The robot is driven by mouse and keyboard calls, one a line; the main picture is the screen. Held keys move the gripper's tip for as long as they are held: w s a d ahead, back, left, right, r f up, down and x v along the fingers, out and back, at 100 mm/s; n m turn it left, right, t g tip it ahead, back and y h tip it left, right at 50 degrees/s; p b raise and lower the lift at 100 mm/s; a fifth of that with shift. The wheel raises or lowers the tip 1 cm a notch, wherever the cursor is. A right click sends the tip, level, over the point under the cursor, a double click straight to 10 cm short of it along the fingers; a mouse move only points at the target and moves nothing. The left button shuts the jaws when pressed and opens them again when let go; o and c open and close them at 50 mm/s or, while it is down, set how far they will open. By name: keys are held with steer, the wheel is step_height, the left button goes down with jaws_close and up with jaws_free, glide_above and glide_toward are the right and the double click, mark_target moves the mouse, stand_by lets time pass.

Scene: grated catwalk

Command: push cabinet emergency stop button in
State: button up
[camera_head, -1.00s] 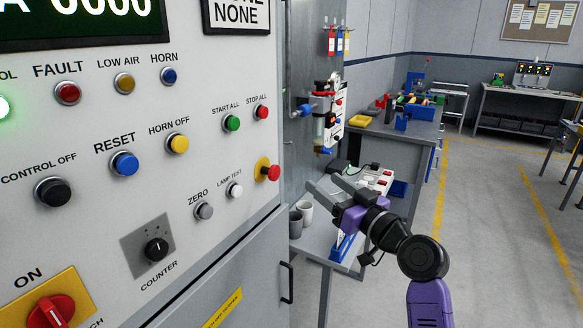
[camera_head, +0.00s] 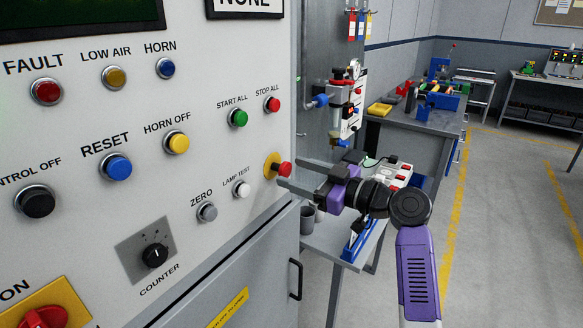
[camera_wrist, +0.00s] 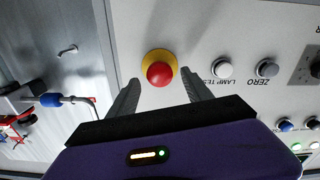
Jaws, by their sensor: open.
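The emergency stop button (camera_head: 285,169) is a red mushroom head on a yellow round base, on the right edge of the grey cabinet panel (camera_head: 225,150). In the wrist view the red button (camera_wrist: 160,74) sits upright in the picture, centred between the two finger tips. My gripper (camera_head: 292,174) is open, its dark fingers pointing left toward the panel, with the fingertips close around the button in the head view. Whether a finger touches the button or panel cannot be told. Nothing is held between the fingers.
The white LAMP TEST button (camera_head: 241,189) and grey ZERO button (camera_head: 207,211) lie close to the left of the stop button. The red STOP ALL button (camera_head: 272,104) is above it. A cabinet door handle (camera_head: 296,279) sticks out below. A bench with cups (camera_head: 307,218) stands behind my gripper.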

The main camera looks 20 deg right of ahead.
mark_target(288, 170)
steer(key=shift+x, duration=0.95)
steer(key=shift+c, duration=0.5)
jaws_close()
steer(key=shift+w+a+f+b, duration=0.2)
steer(key=shift+w+a+b, duration=0.2)
steer(key=shift+b, duration=0.7)
steer(key=shift+w+r, duration=0.2)
steer(key=shift+r, duration=0.05)
steer(key=shift+a, duration=0.1)
steer(key=shift+o, duration=0.5)
jaws_free()
steer(key=shift+w, duration=0.1)
